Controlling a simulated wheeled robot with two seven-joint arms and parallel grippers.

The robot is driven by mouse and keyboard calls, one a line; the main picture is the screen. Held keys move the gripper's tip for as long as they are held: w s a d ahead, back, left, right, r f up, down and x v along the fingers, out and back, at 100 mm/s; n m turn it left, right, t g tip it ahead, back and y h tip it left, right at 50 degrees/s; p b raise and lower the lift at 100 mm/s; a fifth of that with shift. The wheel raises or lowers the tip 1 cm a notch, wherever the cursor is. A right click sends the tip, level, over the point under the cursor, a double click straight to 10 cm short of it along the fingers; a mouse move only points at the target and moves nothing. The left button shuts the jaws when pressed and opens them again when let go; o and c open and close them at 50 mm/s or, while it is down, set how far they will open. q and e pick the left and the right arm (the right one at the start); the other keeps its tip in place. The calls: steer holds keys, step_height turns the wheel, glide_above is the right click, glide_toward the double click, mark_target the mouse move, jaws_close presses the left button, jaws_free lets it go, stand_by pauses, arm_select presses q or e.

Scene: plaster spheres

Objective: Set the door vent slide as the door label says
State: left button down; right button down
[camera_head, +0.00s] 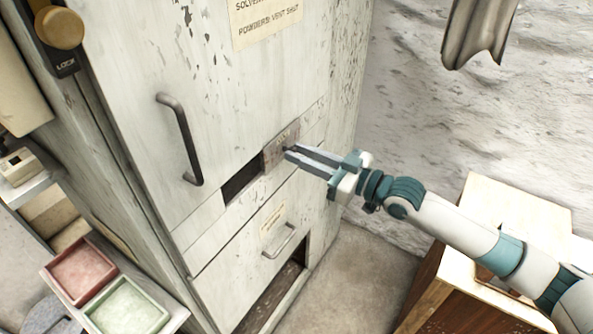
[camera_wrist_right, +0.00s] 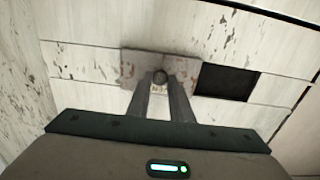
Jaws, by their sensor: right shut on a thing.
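The vent slide (camera_head: 279,151) is a small worn plate set in the horizontal track across the cabinet door. A dark vent opening (camera_head: 243,180) shows just left of it in the head view. In the right wrist view the slide (camera_wrist_right: 130,66) has a round knob (camera_wrist_right: 160,77), and the dark opening (camera_wrist_right: 226,82) is at its right. My right gripper (camera_head: 288,154) is shut on the slide's knob. The door label (camera_head: 268,18) is cut off at the top; its readable lines include "POWDERS: VENT SHUT". My left gripper is not in view.
A dark door handle (camera_head: 181,139) stands out left of the vent. A brass knob lock (camera_head: 60,28) is at the top left. Below is a drawer handle (camera_head: 280,243). Red (camera_head: 82,270) and green (camera_head: 127,308) trays sit at lower left, a wooden crate (camera_head: 440,290) at lower right.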

steer(key=shift+w+d+r, duration=0.15)
steer(key=c, duration=1.6)
jaws_free()
steer(key=shift+w, duration=0.1)
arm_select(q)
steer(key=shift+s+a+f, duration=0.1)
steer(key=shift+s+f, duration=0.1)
arm_select(e)
steer(key=shift+d, duration=0.1)
